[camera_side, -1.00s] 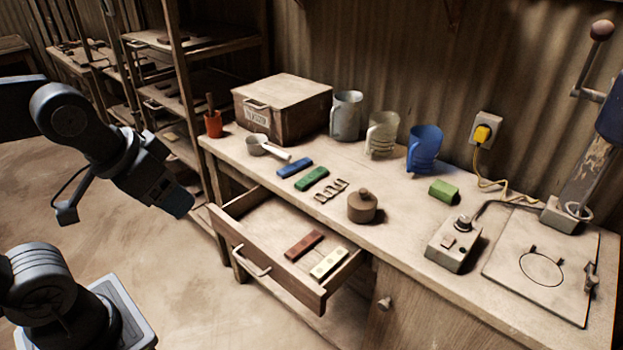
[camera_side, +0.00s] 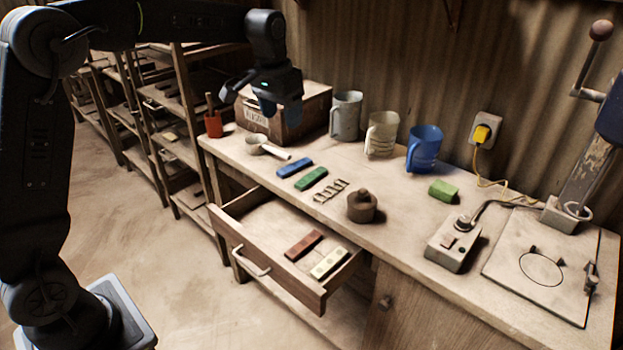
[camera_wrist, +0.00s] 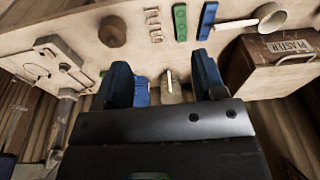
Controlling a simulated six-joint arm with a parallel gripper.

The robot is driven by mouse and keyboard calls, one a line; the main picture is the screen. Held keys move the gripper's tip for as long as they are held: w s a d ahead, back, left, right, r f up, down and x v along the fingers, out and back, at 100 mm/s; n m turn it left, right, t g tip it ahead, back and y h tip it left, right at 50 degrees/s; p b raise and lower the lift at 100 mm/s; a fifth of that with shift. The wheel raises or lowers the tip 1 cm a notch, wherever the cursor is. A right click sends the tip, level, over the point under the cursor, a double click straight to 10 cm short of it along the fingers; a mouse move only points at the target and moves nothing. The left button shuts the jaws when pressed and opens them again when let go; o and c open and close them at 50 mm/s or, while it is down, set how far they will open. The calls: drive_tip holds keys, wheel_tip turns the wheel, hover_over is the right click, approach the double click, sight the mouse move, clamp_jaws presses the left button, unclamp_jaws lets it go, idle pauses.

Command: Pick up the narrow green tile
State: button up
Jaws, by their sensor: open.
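The narrow green tile (camera_side: 311,178) lies flat on the workbench, between a blue tile (camera_side: 295,167) and a row of small pale pieces (camera_side: 331,190). In the wrist view the narrow green tile (camera_wrist: 180,22) shows near the top, with the blue tile (camera_wrist: 208,20) to its right. My gripper (camera_side: 282,113) is above the bench, in front of the wooden box in the side view. Its two blue fingers (camera_wrist: 160,62) stand apart in the wrist view with nothing held. The tile is well clear of the fingers.
A wooden box (camera_side: 313,110), a grey mug (camera_side: 345,115), a cream mug (camera_side: 381,134) and a blue mug (camera_side: 424,148) stand behind the tiles. A brown lidded pot (camera_side: 362,207) and a short green block (camera_side: 443,190) are to the right. An open drawer (camera_side: 268,273) juts out in front.

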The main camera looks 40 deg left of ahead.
drive_tip(key=g, duration=0.2)
hover_over(299, 185)
wheel_tip(299, 185, down, 12)
wheel_tip(299, 185, down, 14)
drive_tip(key=shift+r, duration=0.25)
drive_tip(key=c, duration=1)
